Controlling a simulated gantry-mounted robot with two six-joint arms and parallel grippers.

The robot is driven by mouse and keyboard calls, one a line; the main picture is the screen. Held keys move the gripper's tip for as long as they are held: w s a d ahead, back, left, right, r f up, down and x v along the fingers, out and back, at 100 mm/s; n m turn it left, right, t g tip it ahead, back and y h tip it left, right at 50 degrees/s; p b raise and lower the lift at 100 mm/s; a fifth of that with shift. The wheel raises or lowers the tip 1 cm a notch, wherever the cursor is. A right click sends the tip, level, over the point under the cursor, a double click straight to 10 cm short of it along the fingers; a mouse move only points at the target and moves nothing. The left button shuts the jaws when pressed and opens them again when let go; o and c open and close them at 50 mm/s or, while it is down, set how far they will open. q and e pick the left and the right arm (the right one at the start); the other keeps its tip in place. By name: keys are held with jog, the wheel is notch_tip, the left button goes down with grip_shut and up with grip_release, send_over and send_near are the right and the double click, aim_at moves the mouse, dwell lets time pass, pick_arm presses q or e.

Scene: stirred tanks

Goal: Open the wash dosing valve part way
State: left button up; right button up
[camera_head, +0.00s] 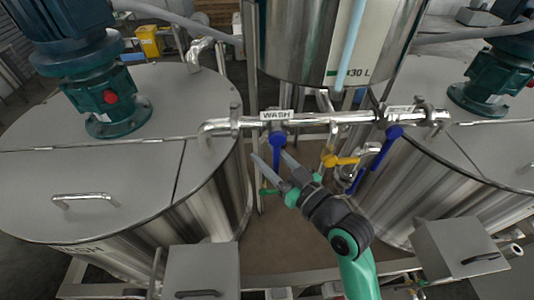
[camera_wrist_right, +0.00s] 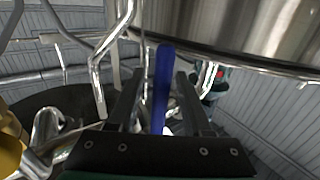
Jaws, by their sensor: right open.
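The wash dosing valve's blue lever (camera_head: 277,150) hangs down from the steel pipe under the label reading WASH (camera_head: 276,115). My right gripper (camera_head: 270,160) is open, with its two fingers reaching up around the lever. In the right wrist view the blue lever (camera_wrist_right: 162,88) stands between the two dark fingers of the right gripper (camera_wrist_right: 158,85), with gaps on both sides. Whether a finger touches it cannot be told. The valve body is partly hidden in the wrist view. My left gripper is not in view.
A second blue lever (camera_head: 387,145) hangs farther right on the same pipe (camera_head: 330,118). A yellow lever (camera_head: 340,160) lies between them, lower down. Large steel tanks (camera_head: 90,175) stand on both sides, and a steel vessel (camera_head: 310,40) hangs above.

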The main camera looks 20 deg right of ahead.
jog(key=shift+w+a, duration=0.1)
jog(key=shift+w, duration=0.15)
jog(key=shift+c, duration=0.3)
grip_shut()
dwell(1.0)
